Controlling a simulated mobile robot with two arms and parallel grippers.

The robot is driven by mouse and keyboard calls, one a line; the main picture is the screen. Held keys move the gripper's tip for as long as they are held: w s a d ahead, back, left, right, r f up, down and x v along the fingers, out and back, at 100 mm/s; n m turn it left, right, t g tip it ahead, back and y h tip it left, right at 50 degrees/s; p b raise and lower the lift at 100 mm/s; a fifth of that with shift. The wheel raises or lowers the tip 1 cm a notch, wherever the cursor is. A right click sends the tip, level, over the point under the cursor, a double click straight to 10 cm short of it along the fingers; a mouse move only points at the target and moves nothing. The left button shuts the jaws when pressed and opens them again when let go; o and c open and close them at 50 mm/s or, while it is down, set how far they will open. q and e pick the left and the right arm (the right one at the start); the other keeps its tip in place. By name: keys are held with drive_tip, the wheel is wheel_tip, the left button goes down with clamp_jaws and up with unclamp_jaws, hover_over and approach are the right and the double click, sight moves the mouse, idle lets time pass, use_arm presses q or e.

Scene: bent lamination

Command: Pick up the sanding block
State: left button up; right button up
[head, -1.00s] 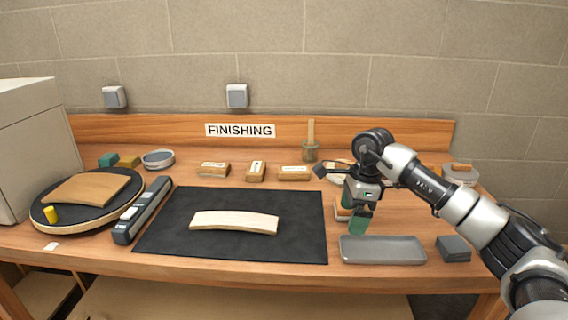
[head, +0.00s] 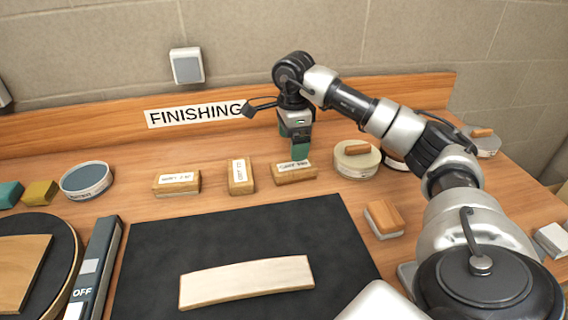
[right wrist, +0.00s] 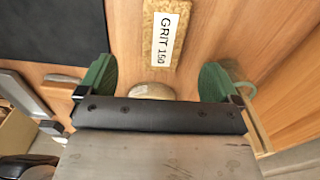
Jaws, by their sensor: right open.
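Three labelled sanding blocks stand in a row behind the black mat: a left one (head: 177,183), a middle one (head: 240,176) and a right one (head: 296,174). My right gripper (head: 297,154), with green fingers, points down just above or behind the right block and partly overlaps it in the picture. In the right wrist view a block labelled GRIT 150 (right wrist: 163,40) lies beyond the fingertips, outside the jaws. The right gripper (right wrist: 156,82) is open there. A round beige thing (right wrist: 152,90) shows between its fingers, partly hidden. My left gripper is not in view.
A pale curved wood strip (head: 247,281) lies on the black mat (head: 150,250). Another wooden block (head: 384,218) lies right of the mat. Round tins (head: 355,160) stand at the back right, another (head: 86,180) at the left. The back ledge (head: 80,135) is close behind the gripper.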

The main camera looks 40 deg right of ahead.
sight(289, 166)
drive_tip(key=f, duration=0.3)
drive_tip(key=shift+s+f, duration=0.2)
drive_tip(key=shift+s, duration=0.1)
drive_tip(key=f, duration=0.2)
drive_tip(key=w+f+p, duration=0.1)
drive_tip(key=f, duration=0.2)
drive_tip(key=shift+w+a+f, duration=0.15)
drive_tip(key=shift+f, duration=0.1)
drive_tip(key=shift+c, duration=0.2)
drive_tip(key=c, duration=1)
